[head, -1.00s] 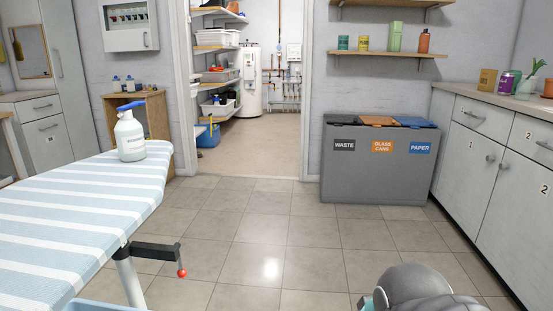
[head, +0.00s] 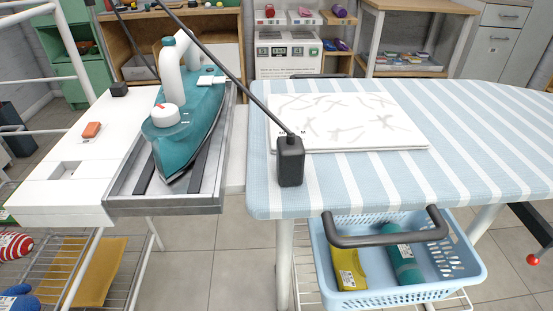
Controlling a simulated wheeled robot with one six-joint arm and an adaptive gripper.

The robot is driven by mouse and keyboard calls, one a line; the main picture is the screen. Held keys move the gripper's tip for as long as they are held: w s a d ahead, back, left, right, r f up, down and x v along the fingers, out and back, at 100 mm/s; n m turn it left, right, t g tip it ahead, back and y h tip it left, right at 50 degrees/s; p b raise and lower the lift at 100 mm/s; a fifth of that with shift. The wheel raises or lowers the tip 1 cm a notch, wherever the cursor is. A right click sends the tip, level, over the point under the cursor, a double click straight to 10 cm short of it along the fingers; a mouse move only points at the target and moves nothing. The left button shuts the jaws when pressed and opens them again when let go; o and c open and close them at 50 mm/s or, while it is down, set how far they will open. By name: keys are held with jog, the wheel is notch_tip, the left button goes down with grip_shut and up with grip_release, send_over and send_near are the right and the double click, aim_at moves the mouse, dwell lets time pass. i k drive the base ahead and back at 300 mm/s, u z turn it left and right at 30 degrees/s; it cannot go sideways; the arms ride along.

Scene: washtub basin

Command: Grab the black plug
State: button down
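The black plug (head: 290,162) is a dark upright block at the front left part of the striped ironing board (head: 460,165). A black cable (head: 225,78) runs from its top up and left, in front of the teal iron (head: 190,125). I cannot tell whether the plug's underside rests on the board. The iron lies in a metal tray (head: 165,206) to the left of the board. My gripper is not in view.
A white flat panel (head: 400,140) lies behind the plug. A black curved handle (head: 385,240) sticks out at the board's front edge, above a blue basket (head: 400,295). A white stand (head: 50,195) with an orange button (head: 92,130) is at left. Floor shows between stand and board.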

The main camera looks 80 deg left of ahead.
aim_at(291, 153)
jog(key=z, duration=0.05)
jog(key=k, duration=1.55)
jog(key=u, duration=1.5)
